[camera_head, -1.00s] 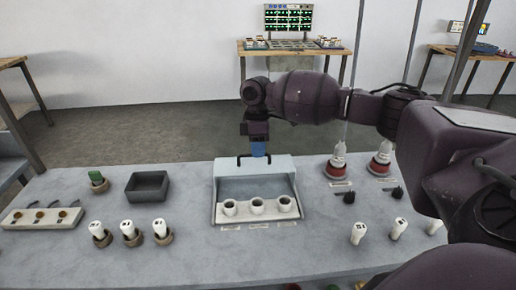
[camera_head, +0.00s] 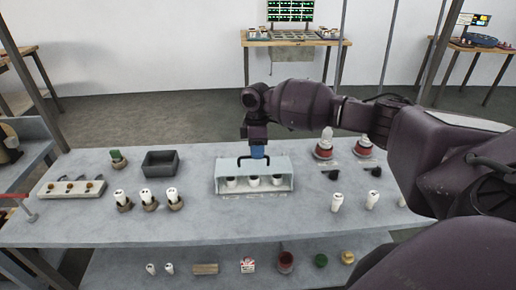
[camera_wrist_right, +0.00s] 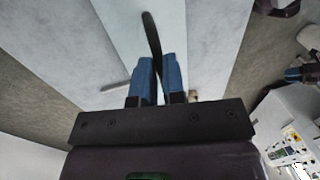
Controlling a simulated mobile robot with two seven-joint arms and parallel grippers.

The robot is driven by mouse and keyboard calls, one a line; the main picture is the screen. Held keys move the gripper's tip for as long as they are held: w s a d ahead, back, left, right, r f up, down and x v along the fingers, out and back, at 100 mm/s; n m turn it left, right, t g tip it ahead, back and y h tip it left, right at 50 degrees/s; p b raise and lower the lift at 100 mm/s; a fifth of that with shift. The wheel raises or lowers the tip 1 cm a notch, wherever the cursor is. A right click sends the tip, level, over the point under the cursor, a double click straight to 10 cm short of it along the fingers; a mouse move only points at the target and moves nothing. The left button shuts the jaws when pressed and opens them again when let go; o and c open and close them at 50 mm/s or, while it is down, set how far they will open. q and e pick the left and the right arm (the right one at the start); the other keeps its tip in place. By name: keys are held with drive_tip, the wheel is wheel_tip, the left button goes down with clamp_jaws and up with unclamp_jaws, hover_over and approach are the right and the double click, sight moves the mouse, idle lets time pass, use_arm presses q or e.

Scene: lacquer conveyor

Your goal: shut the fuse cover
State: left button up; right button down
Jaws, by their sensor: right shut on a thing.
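The fuse cover (camera_head: 280,166) is a pale lid on a pale fuse box (camera_head: 218,188) in the middle of the table. It is tilted partly down over the box, and the front is still open. Several round white sockets with dark centres, one of them here (camera_head: 253,182), show below the cover's edge. My right gripper (camera_head: 257,153) has blue fingers and is shut on the cover's black handle (camera_head: 239,160). In the right wrist view the handle (camera_wrist_right: 151,35) runs between the blue fingers (camera_wrist_right: 157,70). My left gripper is not in view.
A dark grey tray (camera_head: 160,171) and white fuses in brown holders (camera_head: 148,200) stand left of the box. Red-based insulators (camera_head: 324,150), black knobs (camera_head: 333,175) and white fuses (camera_head: 337,202) stand on the right. A lower shelf (camera_head: 225,282) holds small parts.

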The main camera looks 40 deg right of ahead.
drive_tip(key=shift+a, duration=0.1)
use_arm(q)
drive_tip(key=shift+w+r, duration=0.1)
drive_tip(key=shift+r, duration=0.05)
use_arm(e)
drive_tip(key=c, duration=1.2)
unclamp_jaws()
drive_tip(key=shift+s, duration=0.1)
drive_tip(key=shift+r, duration=0.1)
drive_tip(key=shift+r, duration=0.4)
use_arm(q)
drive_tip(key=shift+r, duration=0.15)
use_arm(e)
wheel_tip(320, 180, up, 10)
drive_tip(key=w+d, duration=0.1)
drive_tip(key=shift+w+f, duration=0.2)
drive_tip(key=shift+w, duration=0.2)
